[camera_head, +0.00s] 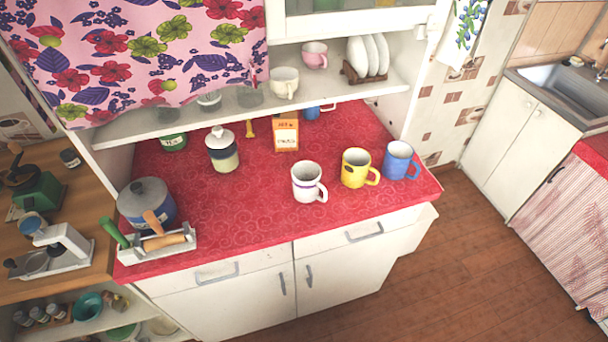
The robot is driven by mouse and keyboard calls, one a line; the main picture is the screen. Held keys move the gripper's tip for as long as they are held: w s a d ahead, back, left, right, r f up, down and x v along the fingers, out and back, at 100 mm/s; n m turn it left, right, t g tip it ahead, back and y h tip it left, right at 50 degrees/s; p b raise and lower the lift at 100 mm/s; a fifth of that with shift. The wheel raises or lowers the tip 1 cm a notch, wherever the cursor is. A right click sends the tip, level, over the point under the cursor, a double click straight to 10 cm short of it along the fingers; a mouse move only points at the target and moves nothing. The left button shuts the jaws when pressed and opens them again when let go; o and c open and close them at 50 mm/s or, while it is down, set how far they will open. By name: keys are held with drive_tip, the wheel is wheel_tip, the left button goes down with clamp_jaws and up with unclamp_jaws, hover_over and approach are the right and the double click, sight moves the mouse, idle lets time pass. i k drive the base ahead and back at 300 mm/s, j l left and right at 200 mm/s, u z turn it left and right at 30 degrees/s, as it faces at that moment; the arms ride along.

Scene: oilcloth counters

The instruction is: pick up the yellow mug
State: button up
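The yellow mug (354,169) stands upright on the red patterned countertop (255,213), towards its right end. Its handle points right, and a small dark mark shows on its side. A white mug (306,184) with a dark band stands just to its left. A blue mug (398,162) stands just to its right, with its handle also to the right. The yellow mug looks apart from both. My gripper is not in view.
Behind the mugs are an orange-and-white carton (285,133) and a lidded jar (223,150). A blue pot (146,204) and a white tray (186,246) with tools sit at the left. A shelf (235,112) overhangs the back. The countertop's front middle is clear.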

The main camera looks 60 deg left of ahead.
sight(356, 162)
drive_tip(key=u, duration=1.8)
